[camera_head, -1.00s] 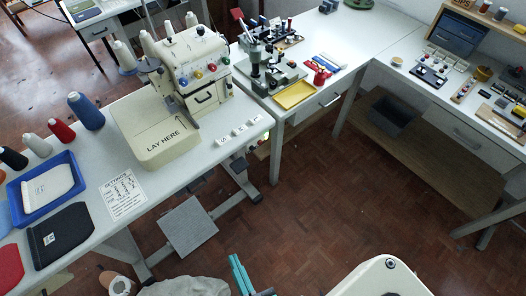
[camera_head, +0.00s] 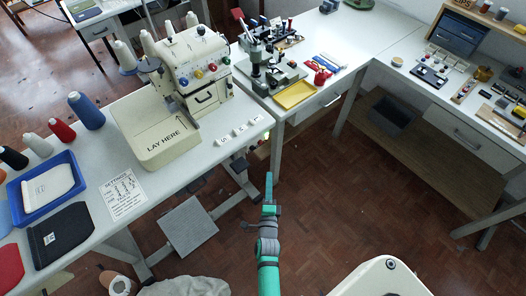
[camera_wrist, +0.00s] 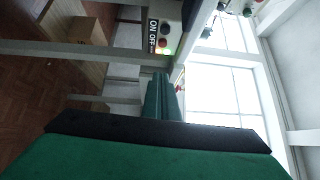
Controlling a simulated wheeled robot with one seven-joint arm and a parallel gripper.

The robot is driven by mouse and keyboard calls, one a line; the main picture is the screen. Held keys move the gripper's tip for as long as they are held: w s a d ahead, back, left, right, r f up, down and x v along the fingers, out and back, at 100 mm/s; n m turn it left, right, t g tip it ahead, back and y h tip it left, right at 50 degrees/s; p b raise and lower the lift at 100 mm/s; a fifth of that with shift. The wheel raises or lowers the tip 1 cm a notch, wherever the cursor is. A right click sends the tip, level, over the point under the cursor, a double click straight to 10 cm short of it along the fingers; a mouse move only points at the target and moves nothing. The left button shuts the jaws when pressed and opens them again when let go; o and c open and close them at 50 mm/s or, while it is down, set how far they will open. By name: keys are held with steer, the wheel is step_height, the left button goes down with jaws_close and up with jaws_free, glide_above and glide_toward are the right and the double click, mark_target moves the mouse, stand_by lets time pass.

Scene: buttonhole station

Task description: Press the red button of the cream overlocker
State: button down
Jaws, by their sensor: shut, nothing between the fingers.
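The cream overlocker (camera_head: 190,75) stands on the left table, with "LAY HERE" on its front plate and coloured dials on its face. In the wrist view a switch panel labelled ON OFF (camera_wrist: 153,36) shows a red button (camera_wrist: 163,43), a dark button above it and a lit green spot below. The panel sits under a table edge and is hard to make out in the head view. My gripper (camera_head: 269,185) is shut and empty, in front of the left table's right end. In the wrist view its fingertips (camera_wrist: 160,78) lie below the panel, apart from the button.
The left table (camera_head: 150,190) holds thread cones, a blue tray (camera_head: 45,210) and a settings card (camera_head: 123,194). A grey pedal (camera_head: 188,228) is below it. A second table with a yellow tray (camera_head: 297,94) adjoins. The floor (camera_head: 365,215) right of my gripper is clear.

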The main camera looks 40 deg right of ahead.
steer(key=shift+d, duration=0.1)
glide_toward(260, 142)
steer(key=d+x, duration=0.1)
steer(key=x, duration=0.5)
steer(key=shift+s+d+f, duration=0.15)
steer(key=shift+s+f, duration=0.15)
steer(key=shift+f, duration=0.25)
stand_by(0.4)
